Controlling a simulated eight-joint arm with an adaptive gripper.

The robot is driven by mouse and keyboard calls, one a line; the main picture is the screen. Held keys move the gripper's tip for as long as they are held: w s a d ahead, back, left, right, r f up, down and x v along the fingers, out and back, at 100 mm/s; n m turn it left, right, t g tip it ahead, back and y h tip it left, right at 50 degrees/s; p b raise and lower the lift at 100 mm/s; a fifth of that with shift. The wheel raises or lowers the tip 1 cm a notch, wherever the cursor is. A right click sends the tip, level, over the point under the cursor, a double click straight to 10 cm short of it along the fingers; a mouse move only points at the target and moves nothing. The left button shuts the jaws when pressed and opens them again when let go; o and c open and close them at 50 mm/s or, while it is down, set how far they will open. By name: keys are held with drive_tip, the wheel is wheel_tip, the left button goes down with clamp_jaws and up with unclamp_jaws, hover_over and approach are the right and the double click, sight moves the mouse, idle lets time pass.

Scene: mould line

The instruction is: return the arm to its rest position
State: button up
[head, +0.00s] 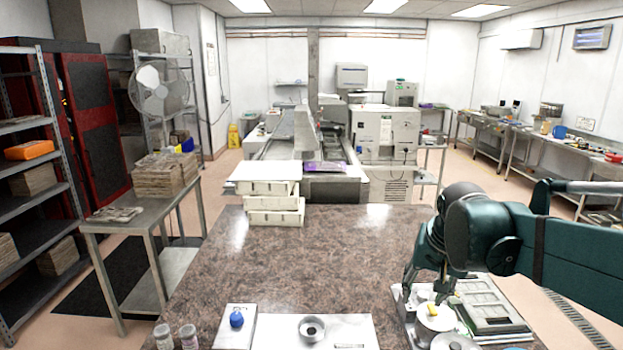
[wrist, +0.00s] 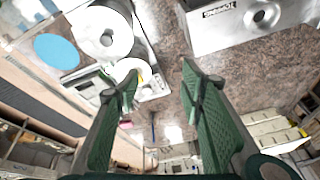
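My gripper (head: 424,285) hangs from the dark teal arm at the right of the head view, over the left part of a tray of parts. In the wrist view its two green-padded fingers (wrist: 150,88) stand wide apart with nothing held between them. A white round piece with a yellow bit on top (head: 435,318) stands close below the fingers in the head view. It also shows near the left fingertip in the wrist view (wrist: 129,70). I cannot tell whether a finger touches it.
A metal plate with a dark ring (head: 311,328) and a white board with a blue knob (head: 236,319) lie at the counter's front. Two small jars (head: 188,336) stand left of them. White stacked trays (head: 274,211) sit at the back left. The brown counter's middle (head: 330,255) is clear.

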drive_tip(key=s+a+f+n+t, duration=0.1)
drive_tip(key=s+a+f+n, duration=0.1)
drive_tip(key=s, duration=0.6)
drive_tip(key=s+a+f+n+t+b, duration=0.1)
drive_tip(key=s+a+f+n+t, duration=0.1)
drive_tip(key=s, duration=0.7)
drive_tip(key=shift+s+a+f, duration=0.15)
drive_tip(key=shift+a+f, duration=0.35)
drive_tip(key=shift+f, duration=0.8)
drive_tip(key=shift+c, duration=0.2)
